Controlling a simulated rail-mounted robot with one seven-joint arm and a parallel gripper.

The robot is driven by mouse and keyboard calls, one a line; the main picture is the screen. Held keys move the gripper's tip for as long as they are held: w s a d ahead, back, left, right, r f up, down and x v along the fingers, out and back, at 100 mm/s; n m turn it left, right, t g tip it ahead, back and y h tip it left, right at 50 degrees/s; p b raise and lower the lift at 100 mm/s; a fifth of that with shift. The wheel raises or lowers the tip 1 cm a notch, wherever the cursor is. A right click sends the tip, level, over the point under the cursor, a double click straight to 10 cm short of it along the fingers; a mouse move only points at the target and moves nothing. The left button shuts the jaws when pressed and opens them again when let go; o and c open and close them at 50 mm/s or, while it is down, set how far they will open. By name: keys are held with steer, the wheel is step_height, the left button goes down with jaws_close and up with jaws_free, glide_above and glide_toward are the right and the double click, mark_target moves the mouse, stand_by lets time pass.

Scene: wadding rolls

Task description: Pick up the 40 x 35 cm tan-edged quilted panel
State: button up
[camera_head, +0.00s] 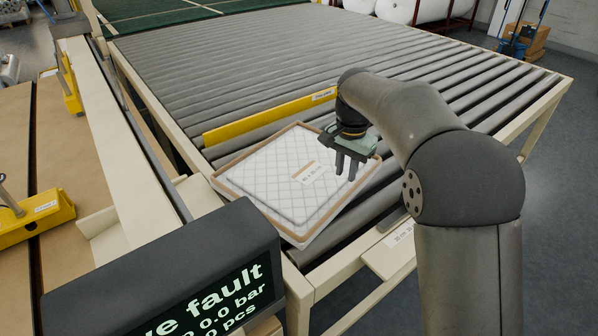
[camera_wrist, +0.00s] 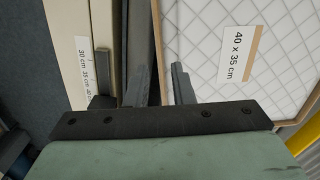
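The white quilted panel (camera_head: 265,185) with a tan edge lies flat and turned at an angle on the grey rollers, near the conveyor's front corner. Its "40 x 35 cm" label shows in the wrist view, where the panel (camera_wrist: 285,50) fills the upper right. My gripper (camera_head: 346,172) points down at the panel's right side in the head view. In the wrist view its two fingers (camera_wrist: 162,82) stand apart, with the tan edge appearing between them. Nothing is held. I cannot tell how far the fingertips are above the panel.
A yellow bar (camera_head: 270,116) stands across the rollers just behind the panel. The roller conveyor (camera_head: 230,60) is clear beyond it. A dark display (camera_head: 165,275) reading "fault" and "0.0 bar" stands at the front left. A cream frame with a centimetre scale (camera_wrist: 83,65) runs alongside.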

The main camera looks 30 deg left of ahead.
mark_target(343, 197)
step_height(343, 197, down, 8)
steer(key=shift+w+d+f+p, duration=0.15)
steer(key=shift+f+p, duration=0.1)
steer(key=shift+p, duration=0.65)
jaws_close()
